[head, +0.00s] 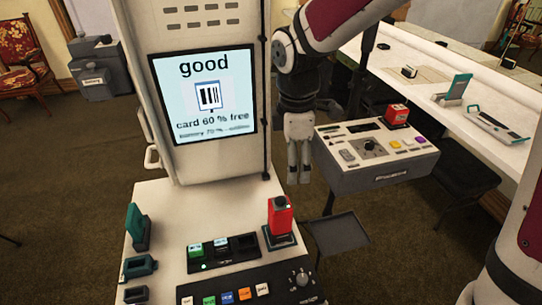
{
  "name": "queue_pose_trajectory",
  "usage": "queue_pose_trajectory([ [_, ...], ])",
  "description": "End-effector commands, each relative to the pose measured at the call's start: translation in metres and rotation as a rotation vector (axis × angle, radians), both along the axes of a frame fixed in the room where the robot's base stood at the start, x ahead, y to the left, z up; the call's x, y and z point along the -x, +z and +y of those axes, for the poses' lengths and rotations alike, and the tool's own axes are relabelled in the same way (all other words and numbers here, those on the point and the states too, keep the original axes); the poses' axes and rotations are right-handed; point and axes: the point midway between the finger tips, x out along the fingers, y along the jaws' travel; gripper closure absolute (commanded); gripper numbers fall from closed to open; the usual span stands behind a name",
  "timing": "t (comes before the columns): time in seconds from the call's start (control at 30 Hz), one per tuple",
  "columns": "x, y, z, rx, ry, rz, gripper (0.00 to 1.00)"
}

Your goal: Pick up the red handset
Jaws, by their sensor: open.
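A red handset (280,216) with a dark top and a small green light stands upright in a dark base on the white console, right of the screen's lower edge. My gripper (299,182) hangs fingers down, just above and a little right of the handset in the picture. It looks apart from the handset, with nothing between its fingers. The fingers are seen small, and their depth relative to the handset is hard to judge.
The white console (172,196) carries a dark slotted holder (238,243) with lit modules, coloured buttons and a teal device (136,226). The screen (204,94) rises behind. A grey control box (350,183) with another red item (397,116) stands right. A white table (440,60) lies beyond.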

Motion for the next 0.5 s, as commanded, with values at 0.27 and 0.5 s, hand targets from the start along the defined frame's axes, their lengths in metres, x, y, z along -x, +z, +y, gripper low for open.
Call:
queue_pose_trajectory([
  [0.27, -0.014, -0.026, 0.022, -0.037, 0.175, 0.046, 0.29],
  [0.5, -0.014, -0.060, 0.023, -0.038, 0.186, 0.053, 0.29],
])
